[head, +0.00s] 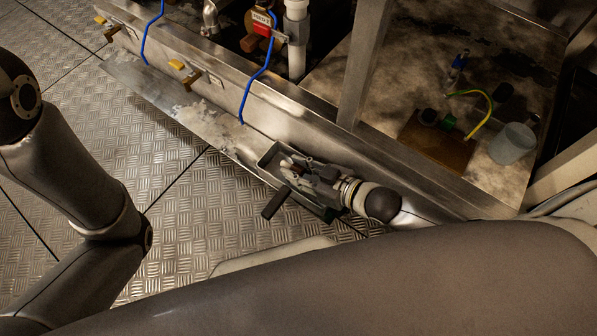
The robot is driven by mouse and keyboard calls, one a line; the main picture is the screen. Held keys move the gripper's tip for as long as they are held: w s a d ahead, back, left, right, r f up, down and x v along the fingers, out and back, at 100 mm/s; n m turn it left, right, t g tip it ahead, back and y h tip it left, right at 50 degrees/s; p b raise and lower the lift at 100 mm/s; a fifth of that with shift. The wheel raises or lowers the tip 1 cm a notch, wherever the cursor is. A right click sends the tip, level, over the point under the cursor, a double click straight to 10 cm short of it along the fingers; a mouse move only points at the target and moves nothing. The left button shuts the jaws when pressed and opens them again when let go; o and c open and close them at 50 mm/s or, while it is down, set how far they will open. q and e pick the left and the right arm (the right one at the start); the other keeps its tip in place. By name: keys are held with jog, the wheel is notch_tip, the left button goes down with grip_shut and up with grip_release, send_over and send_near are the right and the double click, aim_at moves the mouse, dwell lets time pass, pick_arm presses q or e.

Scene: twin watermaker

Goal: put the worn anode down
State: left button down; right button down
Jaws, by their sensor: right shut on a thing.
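My right gripper (297,174) is over a small grey metal tray (268,156), its fingers pointing left. It is shut on a pale, rough piece, which seems to be the worn anode (288,163). The piece is small in the head view and partly hidden by the fingers. I cannot tell whether it touches the tray floor. A dark bar (275,203) sticks out over the tray's near side; I cannot tell what it belongs to. My left arm comes in at the left, but its gripper is not in view.
The tray is on a long metal ledge (160,98). Behind it, a worktop holds a brown board (437,143), a translucent cup (512,143) and a yellow-green cable (483,123). A metal post (362,62) and blue tubes (249,88) stand behind the ledge. Tread-plate floor lies left.

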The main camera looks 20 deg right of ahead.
jog(key=shift+f, duration=0.1)
jog(key=shift+f, duration=0.5)
jog(key=c, duration=1.5)
grip_release()
jog(key=shift+o, duration=0.2)
jog(key=shift+r, duration=0.1)
